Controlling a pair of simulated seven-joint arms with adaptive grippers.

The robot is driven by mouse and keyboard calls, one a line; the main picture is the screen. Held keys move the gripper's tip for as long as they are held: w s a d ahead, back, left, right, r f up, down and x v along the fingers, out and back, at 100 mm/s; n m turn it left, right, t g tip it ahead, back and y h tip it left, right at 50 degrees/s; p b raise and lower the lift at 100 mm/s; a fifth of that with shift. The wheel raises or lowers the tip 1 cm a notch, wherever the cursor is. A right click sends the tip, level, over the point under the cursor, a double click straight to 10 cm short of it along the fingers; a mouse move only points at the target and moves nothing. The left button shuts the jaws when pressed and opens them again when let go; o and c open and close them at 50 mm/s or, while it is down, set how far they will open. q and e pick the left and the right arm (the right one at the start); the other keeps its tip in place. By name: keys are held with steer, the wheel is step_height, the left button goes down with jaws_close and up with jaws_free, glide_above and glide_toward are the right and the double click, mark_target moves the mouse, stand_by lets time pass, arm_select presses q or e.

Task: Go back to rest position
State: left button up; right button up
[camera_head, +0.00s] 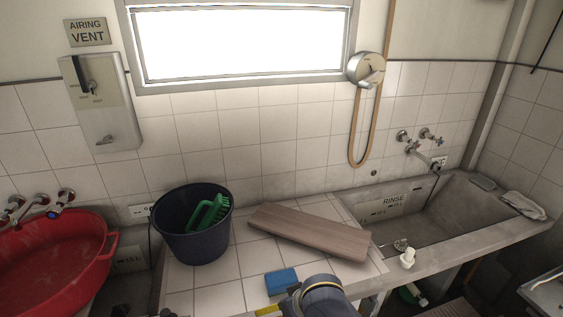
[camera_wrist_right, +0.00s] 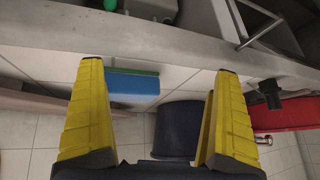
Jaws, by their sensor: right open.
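My right gripper (camera_wrist_right: 158,67) is open, with its two yellow fingers wide apart and nothing held between them. In the head view, part of my right arm shows at the bottom centre, with a bit of yellow finger at the lower edge. A blue sponge (camera_head: 281,281) lies on the tiled counter just beyond that arm. In the right wrist view the sponge (camera_wrist_right: 132,84) shows its blue body and green layer past the fingers, nearer the left one. Whether finger and sponge touch is not clear. My left gripper is not in view.
A dark bucket (camera_head: 188,240) with a green brush (camera_head: 208,213) stands on the counter's left. A wooden board (camera_head: 310,231) lies behind the sponge. A red basin (camera_head: 50,262) is at far left. A concrete sink (camera_head: 445,218) and white bottle (camera_head: 407,258) are at right.

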steer(key=s+d+f+n+t+h, duration=0.1)
steer(key=s+d+h, duration=0.2)
steer(key=s+d, duration=0.55)
steer(key=s+d+f+h, duration=0.25)
steer(key=s+d, duration=0.25)
steer(key=d, duration=0.7)
steer(key=s+d+n+t+h, duration=0.1)
steer(key=s+d+h, duration=0.3)
steer(key=s+d, duration=0.45)
steer(key=s+a+f+m+g+y, duration=0.1)
steer(key=a+f+y, duration=0.1)
steer(key=f, duration=1.5)
steer(key=s+a+f+g+y, duration=0.1)
steer(key=a+f+g+y, duration=0.1)
steer(key=f, duration=1.4)
steer(key=s+f+m+g+y, duration=0.1)
steer(key=s+f+m+g, duration=0.1)
steer(key=s+f, duration=1.7)
steer(key=shift+s+m+g, duration=0.3)
steer(key=shift+s+m, duration=0.1)
steer(key=shift+s, duration=0.15)
steer(key=shift+a, duration=0.1)
